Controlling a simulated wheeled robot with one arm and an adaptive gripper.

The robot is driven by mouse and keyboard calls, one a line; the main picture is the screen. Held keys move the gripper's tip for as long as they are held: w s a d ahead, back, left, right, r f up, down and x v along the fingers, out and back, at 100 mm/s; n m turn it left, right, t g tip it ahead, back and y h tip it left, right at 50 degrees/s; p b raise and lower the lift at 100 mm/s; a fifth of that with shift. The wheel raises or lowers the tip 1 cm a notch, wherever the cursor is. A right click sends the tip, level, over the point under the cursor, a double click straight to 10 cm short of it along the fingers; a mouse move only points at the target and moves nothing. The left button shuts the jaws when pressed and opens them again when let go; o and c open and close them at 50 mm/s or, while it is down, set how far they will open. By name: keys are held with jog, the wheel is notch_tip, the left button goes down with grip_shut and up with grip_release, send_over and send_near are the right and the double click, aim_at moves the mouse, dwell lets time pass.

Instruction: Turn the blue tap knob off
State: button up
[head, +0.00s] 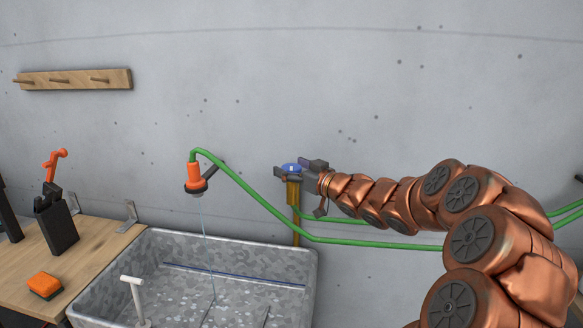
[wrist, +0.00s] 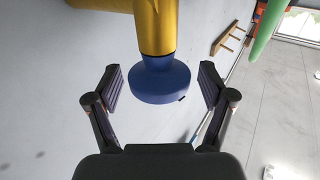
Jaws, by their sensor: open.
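The blue tap knob (head: 291,168) sits on top of a brass tap pipe (head: 293,200) at the wall, right of the sink. In the wrist view the blue knob (wrist: 160,81) is on the end of the brass pipe (wrist: 155,25), between the two fingers. My gripper (wrist: 158,88) is open, with a finger on each side of the knob and a visible gap on both sides. In the head view my gripper (head: 292,172) reaches the knob from the right and partly hides it. A thin stream of water (head: 205,240) runs from the orange hose nozzle (head: 194,176).
A green hose (head: 250,190) runs from the nozzle past the tap and below my arm. A metal sink (head: 305,262) stands below. A wooden bench (head: 95,240) at left holds an orange sponge (head: 44,285) and a black container (head: 57,222). A peg rail (head: 75,79) hangs on the wall.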

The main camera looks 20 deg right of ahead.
jog(key=c, duration=1.2)
jog(key=shift+f+b, duration=0.1)
jog(key=shift+b, duration=0.25)
jog(key=shift+f+m+h+b, duration=0.15)
jog(key=shift+m+h+b, duration=0.25)
jog(key=shift+b, duration=0.6)
jog(key=shift+o, duration=0.2)
jog(key=h+b, duration=0.1)
jog(key=b, duration=0.1)
jog(key=shift+m+t+h+b, duration=0.3)
jog(key=shift+m, duration=0.1)
jog(key=shift+r+h+b, duration=0.25)
jog(key=shift+h+b, duration=0.05)
jog(key=shift+b, duration=0.1)
jog(key=o, duration=1.2)
jog(key=shift+c, duration=0.2)
